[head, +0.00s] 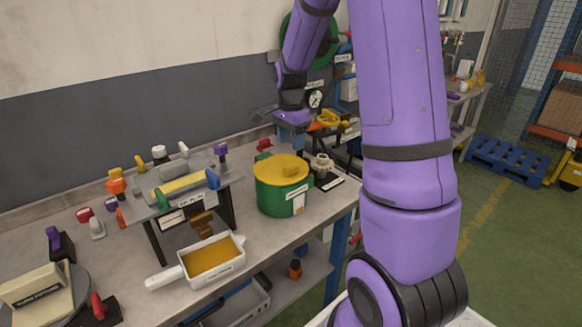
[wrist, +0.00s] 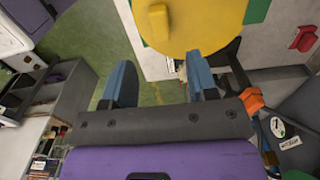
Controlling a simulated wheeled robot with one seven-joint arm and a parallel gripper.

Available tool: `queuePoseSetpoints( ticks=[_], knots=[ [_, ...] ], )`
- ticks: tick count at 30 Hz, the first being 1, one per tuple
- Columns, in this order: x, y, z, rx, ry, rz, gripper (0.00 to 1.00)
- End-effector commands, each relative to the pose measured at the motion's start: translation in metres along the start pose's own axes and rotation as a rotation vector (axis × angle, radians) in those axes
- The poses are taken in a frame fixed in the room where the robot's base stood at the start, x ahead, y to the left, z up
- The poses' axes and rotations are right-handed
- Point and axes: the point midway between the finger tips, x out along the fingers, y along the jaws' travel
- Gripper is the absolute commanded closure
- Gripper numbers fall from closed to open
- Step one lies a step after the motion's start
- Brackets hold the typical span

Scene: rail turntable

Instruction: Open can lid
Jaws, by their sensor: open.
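A green can (head: 272,198) with a white label stands upright on the workbench, in the middle of the head view. Its round yellow lid (head: 280,167) is on top, closed as far as I see. In the wrist view the lid (wrist: 205,22) fills the top, with a small tan-yellow knob (wrist: 158,24) on it. My gripper (head: 293,140) is beyond the can in the head view, above lid height and apart from it. In the wrist view my gripper (wrist: 162,78) has two blue fingers spread apart with nothing between them. The knob is beyond the fingertips.
The workbench (head: 262,243) also holds a white tray (head: 213,258) with orange contents and a raised rack (head: 180,196) with several coloured handles left of the can. A pale geared part (head: 322,166) stands close right of it. A blue pallet (head: 505,160) lies on the floor.

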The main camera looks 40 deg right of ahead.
Motion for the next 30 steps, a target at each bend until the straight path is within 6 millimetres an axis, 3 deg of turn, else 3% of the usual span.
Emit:
queuePoseSetpoints(
  ticks=[9, 15, 29, 30],
  knots=[
    [0.056, 0.001, 0.0, -0.001, -0.001, 0.003, 0.47],
    [0.082, 0.001, 0.0, -0.002, -0.001, 0.003, 0.47],
    [0.092, 0.0, 0.0, -0.002, 0.0, 0.0, 0.47],
    [0.092, 0.0, 0.0, -0.002, 0.0, 0.0, 0.56]
  ],
)
